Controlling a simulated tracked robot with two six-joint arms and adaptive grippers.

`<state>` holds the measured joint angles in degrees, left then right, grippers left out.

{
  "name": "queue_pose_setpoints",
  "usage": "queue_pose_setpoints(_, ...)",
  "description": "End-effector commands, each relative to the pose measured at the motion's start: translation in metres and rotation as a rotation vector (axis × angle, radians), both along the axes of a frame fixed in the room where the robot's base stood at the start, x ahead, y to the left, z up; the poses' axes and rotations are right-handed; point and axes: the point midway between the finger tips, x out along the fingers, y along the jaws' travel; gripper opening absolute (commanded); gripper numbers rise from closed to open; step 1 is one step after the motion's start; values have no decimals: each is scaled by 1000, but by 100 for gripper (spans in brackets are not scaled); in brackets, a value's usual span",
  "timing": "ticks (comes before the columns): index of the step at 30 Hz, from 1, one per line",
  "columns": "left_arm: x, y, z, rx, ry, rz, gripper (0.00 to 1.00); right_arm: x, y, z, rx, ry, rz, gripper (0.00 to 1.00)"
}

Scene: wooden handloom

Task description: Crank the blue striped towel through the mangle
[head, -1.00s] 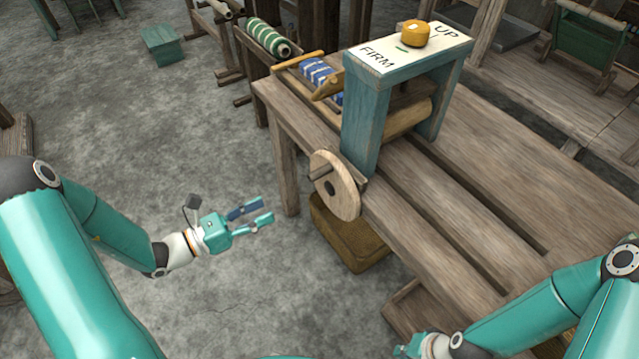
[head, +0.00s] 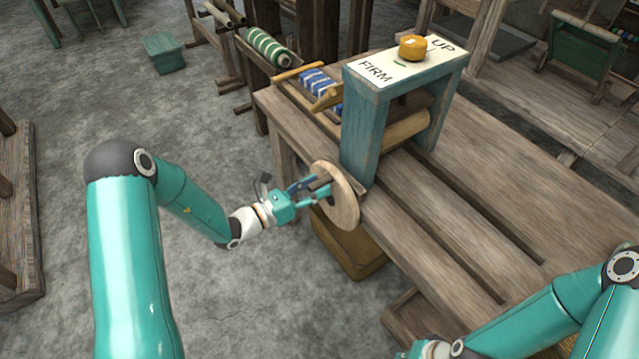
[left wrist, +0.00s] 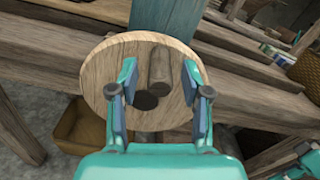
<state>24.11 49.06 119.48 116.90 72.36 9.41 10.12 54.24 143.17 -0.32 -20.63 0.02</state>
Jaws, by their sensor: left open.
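The mangle has a teal wooden frame (head: 362,140) on the bench, with wooden rollers (head: 405,129) between its posts. The blue striped towel (head: 316,84) lies behind the frame, at the rollers' far-left side. The round wooden crank wheel (head: 343,208) is on the near side, with a peg handle (left wrist: 160,70) standing out from it. My left gripper (head: 318,190) is open at the wheel. In the left wrist view its fingers (left wrist: 160,92) stand on either side of the peg, with gaps. My right gripper (head: 410,352) is at the bottom edge, mostly cut off.
A yellow knob (head: 412,47) sits on the frame's top board, between FIRM and UP. A brown basket (head: 345,248) stands under the bench (head: 470,200). A green striped roll (head: 268,48) is at the back.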

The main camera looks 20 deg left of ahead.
Motion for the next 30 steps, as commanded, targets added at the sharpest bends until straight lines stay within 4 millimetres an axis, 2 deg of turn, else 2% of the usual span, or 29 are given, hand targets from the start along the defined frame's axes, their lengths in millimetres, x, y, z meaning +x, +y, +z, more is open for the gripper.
queue_pose_setpoints(5,8,-6,0,0,0,0,48,0,0,1,0,0,0,0)
queue_pose_setpoints(13,8,-6,0,0,0,1,48,0,0,1,0,0,0,0)
queue_pose_setpoints(21,8,-6,0,0,0,1,3,0,0,1,0,0,0,0)
queue_pose_setpoints(22,8,-6,0,0,0,1,0,0,0,1,0,0,0,0)
queue_pose_setpoints(29,8,-6,0,0,0,1,0,0,0,1,0,0,0,0)
queue_pose_setpoints(30,8,-10,0,1,-1,-1,0,0,0,1,0,0,1,0)
